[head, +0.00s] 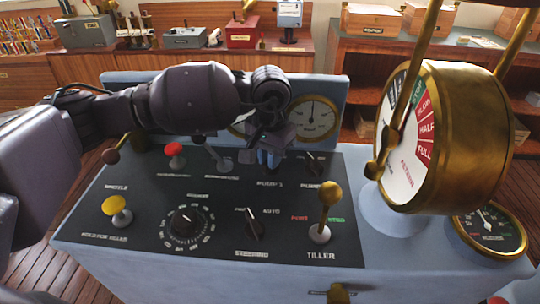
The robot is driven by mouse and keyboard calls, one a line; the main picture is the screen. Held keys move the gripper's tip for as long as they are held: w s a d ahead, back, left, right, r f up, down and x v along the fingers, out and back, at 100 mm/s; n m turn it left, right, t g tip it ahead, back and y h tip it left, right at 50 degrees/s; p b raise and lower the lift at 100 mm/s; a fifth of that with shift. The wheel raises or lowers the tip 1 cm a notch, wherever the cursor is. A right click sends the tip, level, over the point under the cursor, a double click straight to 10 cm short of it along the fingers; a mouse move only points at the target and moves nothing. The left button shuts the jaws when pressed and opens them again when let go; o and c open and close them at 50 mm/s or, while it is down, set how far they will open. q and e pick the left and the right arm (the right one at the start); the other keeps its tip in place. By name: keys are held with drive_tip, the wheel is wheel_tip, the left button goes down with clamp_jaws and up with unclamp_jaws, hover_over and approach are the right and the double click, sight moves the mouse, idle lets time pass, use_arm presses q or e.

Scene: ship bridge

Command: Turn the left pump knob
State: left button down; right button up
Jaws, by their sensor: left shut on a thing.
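My left gripper (268,160) reaches in from the left over the console's dark panel and points down at the left pump position, just above a pump label. Its fingers are shut on the left pump knob, which they and the wrist hide, so its angle cannot be told. The right pump knob (316,164) is a black pointer knob just to the right, apart from the gripper. My right gripper is not in view.
A tiller lever (330,204) with a brass ball stands front right, near a large brass telegraph (450,135). A black selector knob (254,227), a dial knob (186,222), a yellow knob (115,205) and a red knob (174,150) share the panel. A round gauge (312,118) stands behind.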

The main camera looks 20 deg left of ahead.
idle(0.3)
use_arm(q)
drive_tip(key=n, duration=0.4)
drive_tip(key=shift+d+n, duration=0.15)
drive_tip(key=shift+n, duration=0.25)
drive_tip(key=n, duration=0.5)
drive_tip(key=shift+w+d+r+n+p, duration=0.1)
drive_tip(key=shift+d+n+p, duration=0.05)
drive_tip(key=shift+n+p, duration=0.2)
drive_tip(key=shift+n, duration=0.85)
drive_tip(key=c, duration=1.1)
unclamp_jaws()
drive_tip(key=shift+c, duration=0.2)
